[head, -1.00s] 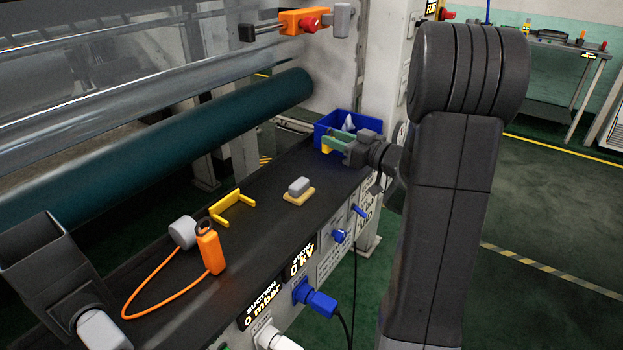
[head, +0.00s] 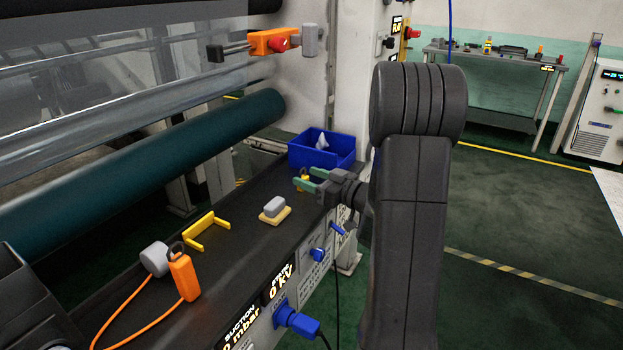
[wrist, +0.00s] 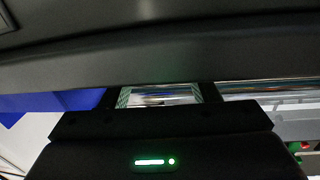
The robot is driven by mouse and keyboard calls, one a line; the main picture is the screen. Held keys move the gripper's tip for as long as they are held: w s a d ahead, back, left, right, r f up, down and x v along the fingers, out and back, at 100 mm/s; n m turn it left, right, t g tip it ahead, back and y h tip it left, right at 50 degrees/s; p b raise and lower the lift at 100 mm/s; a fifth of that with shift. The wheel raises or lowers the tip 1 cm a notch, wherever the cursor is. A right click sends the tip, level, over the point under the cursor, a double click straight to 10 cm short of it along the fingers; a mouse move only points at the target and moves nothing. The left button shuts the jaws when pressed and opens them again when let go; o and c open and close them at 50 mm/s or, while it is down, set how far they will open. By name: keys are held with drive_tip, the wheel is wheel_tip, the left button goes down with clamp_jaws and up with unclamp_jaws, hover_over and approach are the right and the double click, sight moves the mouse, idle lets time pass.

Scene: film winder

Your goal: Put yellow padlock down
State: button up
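The yellow padlock (head: 304,184) is small in the head view, at the fingertips of my gripper (head: 308,179), in front of the blue bin. It looks low, at the dark shelf (head: 235,255), but I cannot tell whether it touches. The green-tipped fingers stand apart, with a gap between them. The wrist view also shows the fingers of my gripper (wrist: 161,96) wide apart, and no padlock shows between them. The fingers partly hide the padlock in the head view.
A blue bin (head: 340,161) with a pale item stands behind my gripper. A yellow sponge-like block with a grey top (head: 273,211), a yellow bracket (head: 207,232) and an orange corded device (head: 183,277) lie left along the shelf. A teal roller (head: 150,158) runs behind.

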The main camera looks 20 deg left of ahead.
drive_tip(key=shift+r, duration=0.2)
drive_tip(key=s+d, duration=0.2)
drive_tip(key=d, duration=0.9)
drive_tip(key=shift+d, duration=0.4)
drive_tip(key=shift+s+f, duration=0.1)
idle(0.9)
